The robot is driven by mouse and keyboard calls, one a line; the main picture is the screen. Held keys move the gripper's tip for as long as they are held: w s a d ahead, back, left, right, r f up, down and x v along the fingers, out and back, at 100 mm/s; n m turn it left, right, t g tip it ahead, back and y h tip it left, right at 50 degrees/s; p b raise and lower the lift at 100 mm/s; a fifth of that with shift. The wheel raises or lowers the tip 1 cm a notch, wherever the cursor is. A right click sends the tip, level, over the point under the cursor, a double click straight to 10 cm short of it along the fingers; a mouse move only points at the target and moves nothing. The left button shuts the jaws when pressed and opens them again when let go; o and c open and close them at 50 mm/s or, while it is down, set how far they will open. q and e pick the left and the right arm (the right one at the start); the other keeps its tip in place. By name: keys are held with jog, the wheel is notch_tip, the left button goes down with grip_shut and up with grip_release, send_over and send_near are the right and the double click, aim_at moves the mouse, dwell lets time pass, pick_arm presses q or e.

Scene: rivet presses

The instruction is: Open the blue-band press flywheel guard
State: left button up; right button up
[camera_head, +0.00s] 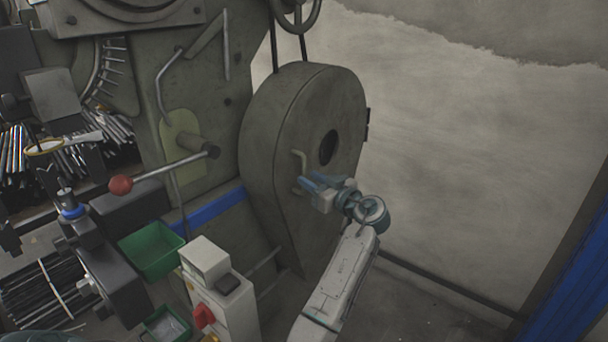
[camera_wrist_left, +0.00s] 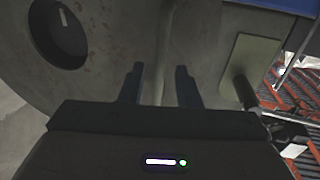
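The blue-band press (camera_head: 225,135) is a large grey-green machine with a blue stripe (camera_head: 215,207) low on its body. Its flywheel guard (camera_head: 335,100) is a rounded cover with a dark oval hole and appears closed against the housing. My left gripper (camera_head: 309,184) is at the handle's lower end. In the left wrist view its two fingers (camera_wrist_left: 160,87) are apart, with a pale upright strip between them, probably the handle; contact cannot be told. The guard's hole (camera_wrist_left: 62,30) shows there too. My right gripper is not seen.
A red-knobbed lever (camera_head: 121,185), a green bin (camera_head: 151,250) and a pale control box (camera_head: 222,295) with a red switch stand left of my arm. A dark hinge (camera_head: 367,124) is on the guard's right edge. The floor and wall to the right are clear.

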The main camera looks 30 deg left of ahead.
aim_at(305, 176)
pick_arm(q)
jog(key=shift+x, duration=1.75)
grip_shut()
jog(key=shift+d, duration=0.2)
